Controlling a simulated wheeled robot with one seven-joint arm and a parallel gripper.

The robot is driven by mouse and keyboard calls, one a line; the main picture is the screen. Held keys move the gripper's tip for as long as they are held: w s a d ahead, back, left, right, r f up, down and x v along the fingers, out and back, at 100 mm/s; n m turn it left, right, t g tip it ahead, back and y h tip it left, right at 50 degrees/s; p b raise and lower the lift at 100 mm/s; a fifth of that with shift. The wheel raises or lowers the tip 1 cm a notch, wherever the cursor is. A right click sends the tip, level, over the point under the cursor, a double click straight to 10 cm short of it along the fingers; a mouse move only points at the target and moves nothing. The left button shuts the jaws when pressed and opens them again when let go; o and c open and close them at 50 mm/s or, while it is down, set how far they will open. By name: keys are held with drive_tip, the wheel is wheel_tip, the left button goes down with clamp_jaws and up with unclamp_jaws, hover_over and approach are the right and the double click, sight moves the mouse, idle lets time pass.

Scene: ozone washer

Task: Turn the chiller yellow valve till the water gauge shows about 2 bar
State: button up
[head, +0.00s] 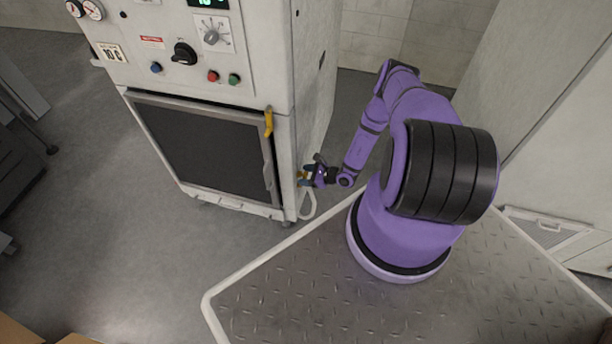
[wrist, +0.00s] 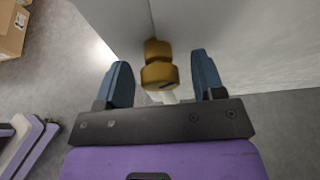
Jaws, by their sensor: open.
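The chiller (head: 240,90) is a pale cabinet with a dark front door. A yellow valve (head: 300,176) sits low on its right side. In the wrist view the yellow valve (wrist: 158,70) shows two rounded brass-yellow parts, with a pale pipe below. My gripper (head: 309,172) is at the valve. In the wrist view my gripper (wrist: 161,68) is open, one blue finger on each side of the valve, with visible gaps. Two round gauges (head: 75,8) (head: 93,10) are at the chiller's top left; which is for water, and their readings, I cannot tell.
A yellow door handle (head: 269,122) is on the chiller's front right edge. A pale hose loop (head: 309,205) hangs below the valve. A knob panel (head: 185,53) is above the door. Cardboard boxes (wrist: 9,28) show in the wrist view.

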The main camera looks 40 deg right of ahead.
drive_tip(key=c, duration=0.9)
drive_tip(key=shift+c, duration=0.2)
drive_tip(key=m+g+y, duration=0.1)
drive_tip(key=m+y, duration=0.1)
drive_tip(key=m, duration=0.1)
drive_tip(key=shift+d+g, duration=0.1)
drive_tip(key=shift+g, duration=0.2)
drive_tip(key=m+y, duration=0.2)
drive_tip(key=m, duration=0.1)
drive_tip(key=shift+w+m+g, duration=0.1)
drive_tip(key=shift+m+g, duration=0.2)
drive_tip(key=shift+g, duration=0.1)
drive_tip(key=m+y, duration=0.1)
drive_tip(key=m, duration=0.2)
drive_tip(key=shift+f+y, duration=0.1)
drive_tip(key=shift+y, duration=0.3)
drive_tip(key=m+y, duration=0.1)
drive_tip(key=m, duration=0.3)
drive_tip(key=shift+d+y, duration=0.1)
drive_tip(key=shift+y, duration=0.2)
